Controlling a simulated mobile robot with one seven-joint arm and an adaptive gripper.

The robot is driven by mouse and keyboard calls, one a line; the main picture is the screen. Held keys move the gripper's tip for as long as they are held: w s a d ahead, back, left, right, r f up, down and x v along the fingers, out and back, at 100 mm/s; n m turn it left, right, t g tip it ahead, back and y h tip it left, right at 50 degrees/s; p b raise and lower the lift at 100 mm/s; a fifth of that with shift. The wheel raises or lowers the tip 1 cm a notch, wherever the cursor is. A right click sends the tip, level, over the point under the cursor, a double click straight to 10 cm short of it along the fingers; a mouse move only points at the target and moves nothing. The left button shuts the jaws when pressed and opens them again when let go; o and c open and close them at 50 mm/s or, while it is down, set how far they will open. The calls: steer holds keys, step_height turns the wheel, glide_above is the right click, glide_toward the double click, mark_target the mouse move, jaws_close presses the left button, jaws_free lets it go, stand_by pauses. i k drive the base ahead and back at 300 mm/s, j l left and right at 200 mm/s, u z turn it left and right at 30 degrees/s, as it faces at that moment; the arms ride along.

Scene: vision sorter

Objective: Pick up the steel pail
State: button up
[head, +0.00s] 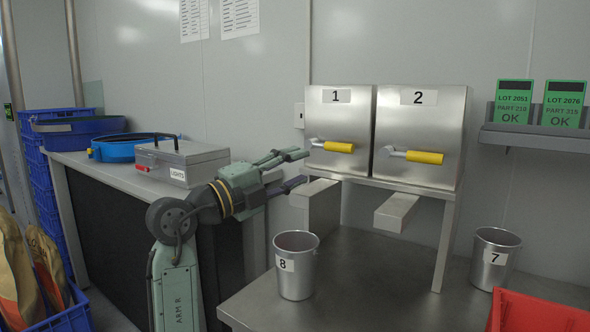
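Two steel pails stand upright on the grey table. The pail labelled 8 (297,275) is near the table's front left, below the chute under hopper 1. The pail labelled 7 (494,262) is at the right, near the back wall. No handle is clear on either. My gripper (299,169) is open, its two dark fingers apart with nothing between them. It points right, above and slightly left of pail 8, and touches neither pail. The insides of the pails are mostly hidden.
Steel hoppers 1 (331,111) and 2 (417,115) have yellow-handled levers; chutes hang below them. A red crate (535,316) is at the front right. A grey LIGHTS case (206,157) and blue tubs (114,148) sit on the left bench. Table between the pails is clear.

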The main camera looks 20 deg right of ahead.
mark_target(296, 252)
steer(key=k, duration=1)
